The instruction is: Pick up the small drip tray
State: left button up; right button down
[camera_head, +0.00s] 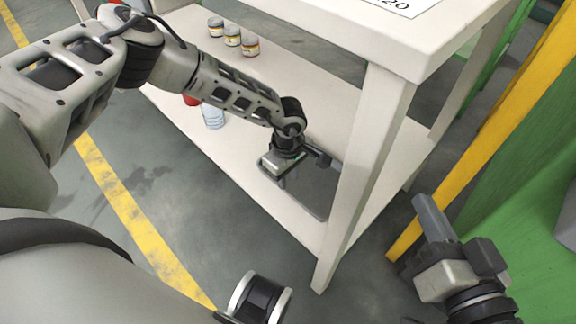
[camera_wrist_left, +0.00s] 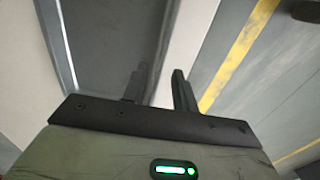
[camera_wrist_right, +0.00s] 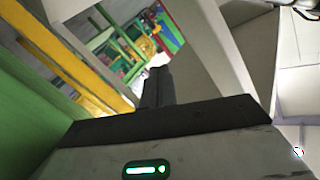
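The small drip tray (camera_head: 312,192) is a shallow dark grey tray with a lighter rim. It lies on the lower shelf of the white table, near its front edge, partly hidden by a table leg and my left gripper. My left gripper (camera_head: 282,178) is low over the tray's near left part. In the left wrist view, the tray (camera_wrist_left: 110,35) fills the upper left. The two left fingers (camera_wrist_left: 158,78) are apart near the tray's right edge, with nothing clearly between them; contact is unclear. My right gripper (camera_head: 428,215) is off the table's right side, its fingers together and empty (camera_wrist_right: 157,85).
The table leg (camera_head: 365,170) stands close right of the tray. A clear bottle (camera_head: 213,117) and a red item (camera_head: 190,100) stand left on the lower shelf (camera_head: 250,180). Several small jars (camera_head: 232,36) stand behind. A yellow post (camera_head: 490,125) and green panel (camera_head: 535,205) are at right.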

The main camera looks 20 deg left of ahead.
aim_at(288, 187)
pick_arm(q)
jog(key=shift+f+b, duration=0.8)
jog(key=shift+f, duration=1.6)
grip_shut()
